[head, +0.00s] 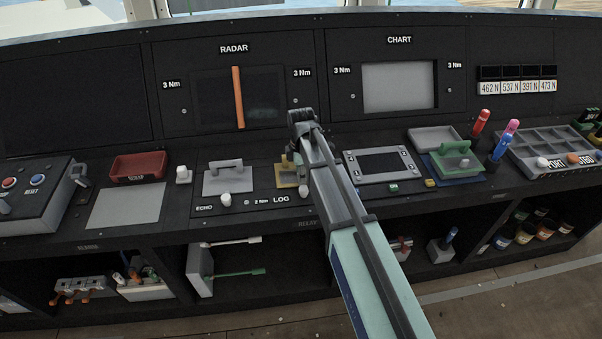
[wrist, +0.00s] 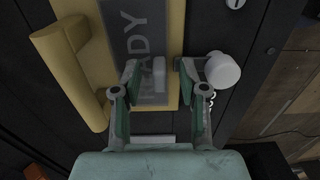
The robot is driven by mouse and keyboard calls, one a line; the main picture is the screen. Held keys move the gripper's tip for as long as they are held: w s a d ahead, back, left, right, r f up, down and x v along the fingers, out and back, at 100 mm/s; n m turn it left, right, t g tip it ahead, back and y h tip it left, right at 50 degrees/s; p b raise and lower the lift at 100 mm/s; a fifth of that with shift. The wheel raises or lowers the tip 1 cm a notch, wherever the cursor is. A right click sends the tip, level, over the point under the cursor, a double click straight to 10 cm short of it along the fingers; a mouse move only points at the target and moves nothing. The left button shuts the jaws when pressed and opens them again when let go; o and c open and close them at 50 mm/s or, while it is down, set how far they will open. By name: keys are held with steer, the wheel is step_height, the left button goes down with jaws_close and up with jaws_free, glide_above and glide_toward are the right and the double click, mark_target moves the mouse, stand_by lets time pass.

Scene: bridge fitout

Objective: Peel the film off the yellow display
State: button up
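The yellow display (head: 287,177) sits on the console above the LOG label in the head view, partly hidden by my arm. In the wrist view the yellow display (wrist: 92,62) has a thick yellow handle along its left side. Its grey face, apparently under the film (wrist: 135,35), shows the letters "ADY". A small pale tab (wrist: 158,75) stands at the lower right of that face. My gripper (wrist: 157,78) is open, with one finger on each side of the tab and a gap visible on both sides. The fingertips are hidden in the head view.
A white round knob (wrist: 222,70) stands close to the right finger, and I cannot tell if they touch. A grey unit with a handle (head: 228,178) is left of the yellow display. A framed dark screen (head: 380,164) lies right of my arm.

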jaws_close()
steer(key=shift+r, duration=0.15)
steer(key=shift+r+p, duration=1.85)
steer(key=shift+r, duration=1.15)
